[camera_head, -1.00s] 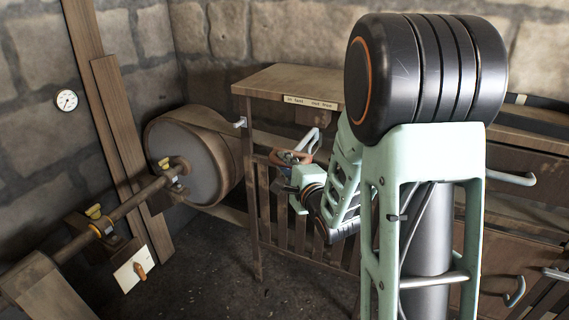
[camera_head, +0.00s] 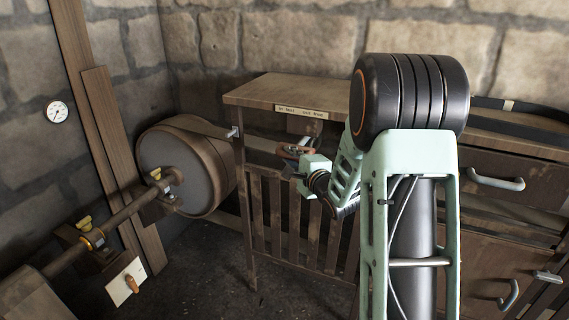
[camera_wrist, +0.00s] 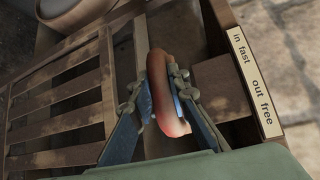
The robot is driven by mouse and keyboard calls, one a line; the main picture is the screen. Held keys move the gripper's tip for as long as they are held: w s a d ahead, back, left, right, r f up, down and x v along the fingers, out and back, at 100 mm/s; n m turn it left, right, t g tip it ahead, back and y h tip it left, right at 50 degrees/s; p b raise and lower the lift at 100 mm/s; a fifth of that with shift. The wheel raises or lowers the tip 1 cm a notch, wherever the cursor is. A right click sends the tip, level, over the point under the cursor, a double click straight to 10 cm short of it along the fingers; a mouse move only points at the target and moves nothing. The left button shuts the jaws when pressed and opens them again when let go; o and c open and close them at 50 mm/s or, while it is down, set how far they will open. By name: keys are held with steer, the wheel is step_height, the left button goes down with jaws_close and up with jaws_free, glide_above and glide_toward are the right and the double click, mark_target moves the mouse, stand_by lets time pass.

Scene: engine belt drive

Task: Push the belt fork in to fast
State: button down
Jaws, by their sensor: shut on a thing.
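The belt fork's rounded orange-red handle (camera_wrist: 158,72) stands between my fingers in the wrist view. My gripper (camera_wrist: 160,100) is shut on it, with one finger on each side. In the head view my gripper (camera_head: 297,165) is at the front of the slatted wooden frame, below the label, and the reddish handle (camera_head: 290,149) shows only in small part there. The label (camera_wrist: 255,83) reads "in fast" and "out free". A wooden block (camera_wrist: 221,88) lies between the handle and the labelled board. The fork's prongs cannot be made out.
The large drum pulley (camera_head: 180,170) with its belt stands left of the slatted frame (camera_head: 290,215). A shaft with yellow-topped fittings (camera_head: 84,222) runs to the lower left. A drawer cabinet (camera_head: 500,185) stands right of my arm. Dark floor lies open in front.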

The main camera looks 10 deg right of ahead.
steer(key=shift+w+r, duration=0.15)
steer(key=shift+r, duration=0.15)
steer(key=c, duration=1.8)
jaws_free()
steer(key=shift+w+d+f, duration=0.1)
steer(key=shift+f, duration=0.1)
steer(key=v, duration=1.2)
